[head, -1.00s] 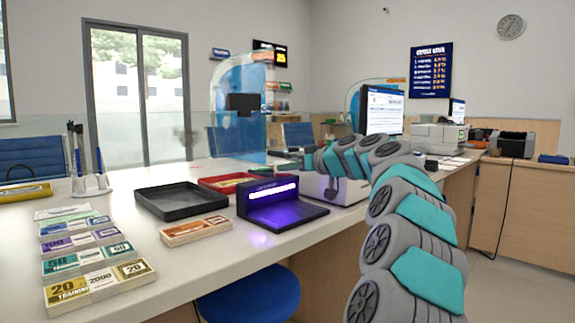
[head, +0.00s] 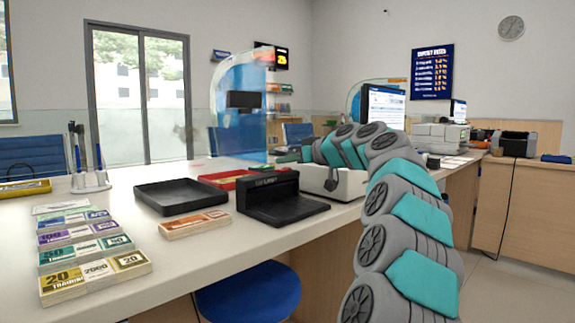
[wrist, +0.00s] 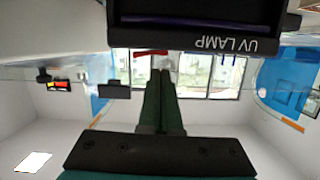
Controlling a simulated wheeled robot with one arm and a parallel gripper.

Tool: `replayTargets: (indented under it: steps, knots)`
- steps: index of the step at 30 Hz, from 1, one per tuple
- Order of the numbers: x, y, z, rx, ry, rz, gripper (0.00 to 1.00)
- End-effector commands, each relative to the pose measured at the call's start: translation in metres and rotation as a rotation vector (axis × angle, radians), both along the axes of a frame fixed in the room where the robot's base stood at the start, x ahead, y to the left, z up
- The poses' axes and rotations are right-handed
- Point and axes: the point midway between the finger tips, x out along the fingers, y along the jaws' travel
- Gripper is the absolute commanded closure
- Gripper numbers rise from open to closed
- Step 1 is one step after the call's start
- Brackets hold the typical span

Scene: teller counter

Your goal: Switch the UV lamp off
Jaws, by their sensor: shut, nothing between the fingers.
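The UV lamp (head: 282,200) is a black hooded box with a flat base on the counter. It is dark, with no purple glow on its base. In the wrist view, which is upside down, the lamp's edge with the lettering "UV LAMP" (wrist: 222,43) fills the top. My gripper (wrist: 162,72) is shut and empty, its fingers together below that edge in the picture. In the head view my gripper (head: 303,154) is above and behind the lamp, apparently clear of it. The lamp's switch cannot be made out.
A black tray (head: 181,196) and a red tray (head: 226,178) lie left of the lamp. Banknote bundles (head: 195,223) lie in front of the black tray, with several more at the left. A white machine (head: 345,183) stands right of the lamp, under my arm.

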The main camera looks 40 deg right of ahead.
Motion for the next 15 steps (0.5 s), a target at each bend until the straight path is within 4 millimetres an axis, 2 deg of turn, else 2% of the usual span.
replayTargets:
  steps: [1,4,9,15]
  knots:
    - [0.0,0.004,0.014,-0.004,-0.002,0.001,1.0]
    - [-0.003,0.014,0.033,-0.004,-0.004,0.002,1.0]
    - [-0.043,0.01,0.038,-0.003,-0.007,-0.001,1.0]
    - [-0.079,0.008,0.045,0.0,-0.004,0.001,1.0]
